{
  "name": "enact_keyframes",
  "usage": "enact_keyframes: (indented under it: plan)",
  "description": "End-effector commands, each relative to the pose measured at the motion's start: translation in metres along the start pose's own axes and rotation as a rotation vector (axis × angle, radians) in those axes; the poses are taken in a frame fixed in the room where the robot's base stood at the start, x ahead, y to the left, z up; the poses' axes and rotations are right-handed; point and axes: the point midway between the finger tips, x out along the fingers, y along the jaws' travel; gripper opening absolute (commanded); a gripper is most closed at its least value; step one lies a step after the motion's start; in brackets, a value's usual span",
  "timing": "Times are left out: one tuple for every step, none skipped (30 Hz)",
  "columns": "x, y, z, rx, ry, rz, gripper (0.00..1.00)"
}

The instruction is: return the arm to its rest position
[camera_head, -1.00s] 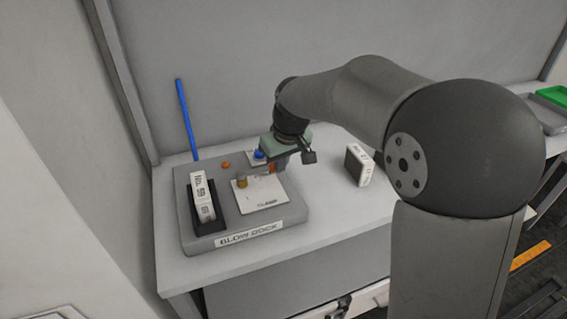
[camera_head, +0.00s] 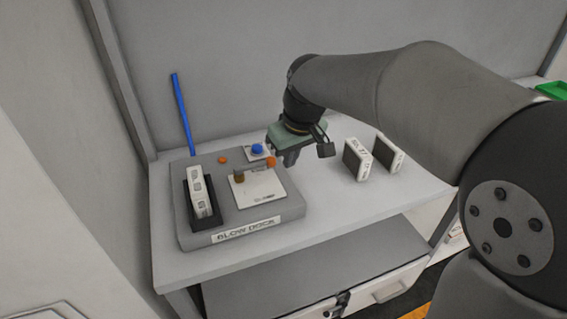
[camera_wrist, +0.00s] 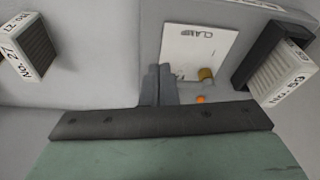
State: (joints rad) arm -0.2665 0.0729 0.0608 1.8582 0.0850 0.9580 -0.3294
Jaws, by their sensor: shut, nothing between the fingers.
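My gripper (camera_head: 287,158) hangs at the end of my arm over the white bench, at the right rear of the grey dock labelled "BLOW DOCK" (camera_head: 285,212). Its fingers are together with nothing between them; they also show in the wrist view (camera_wrist: 158,86). The dock carries a white "CLAMP" plate (camera_head: 262,192) with a brass knob and an orange-tipped part, and a blue button (camera_head: 257,149). A white block labelled "No. 59" (camera_wrist: 287,75) stands in the dock's black holder. I cannot tell whether the fingers touch the dock.
Two white-edged blocks (camera_head: 357,160) (camera_head: 389,155) stand on the bench right of my gripper; one reads "No. 27" in the wrist view (camera_wrist: 22,62). A blue rod (camera_head: 182,115) leans at the back wall. A green tray (camera_head: 552,90) is far right. The bench front is clear.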

Motion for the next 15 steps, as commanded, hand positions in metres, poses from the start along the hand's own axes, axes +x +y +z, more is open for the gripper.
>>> enact_keyframes:
  plan:
    - [-0.013, 0.001, -0.001, 0.000, 0.004, 0.001, 0.00]
    - [-0.019, 0.001, -0.001, 0.000, 0.003, 0.001, 0.00]
    - [-0.028, 0.001, -0.001, 0.000, 0.004, 0.001, 0.00]
    - [-0.033, 0.001, -0.001, 0.001, 0.004, 0.001, 0.00]
    - [-0.038, 0.001, -0.001, 0.001, 0.002, 0.001, 0.00]
    - [-0.044, 0.002, -0.001, 0.001, 0.002, 0.001, 0.00]
    - [-0.049, 0.002, -0.001, 0.001, 0.002, 0.001, 0.00]
    - [-0.052, 0.002, -0.001, 0.001, 0.001, 0.001, 0.00]
    - [-0.056, 0.002, -0.001, 0.001, 0.001, 0.001, 0.00]
    - [-0.059, 0.002, -0.001, 0.001, 0.001, 0.000, 0.00]
    - [-0.060, 0.002, 0.000, 0.001, 0.000, 0.000, 0.00]
    - [-0.062, 0.002, 0.000, 0.001, 0.000, 0.000, 0.00]
    - [-0.064, 0.002, 0.000, 0.001, 0.000, 0.000, 0.00]
    - [-0.064, 0.002, 0.000, 0.001, 0.000, 0.000, 0.00]
    - [-0.065, 0.002, 0.000, 0.001, -0.001, 0.000, 0.00]
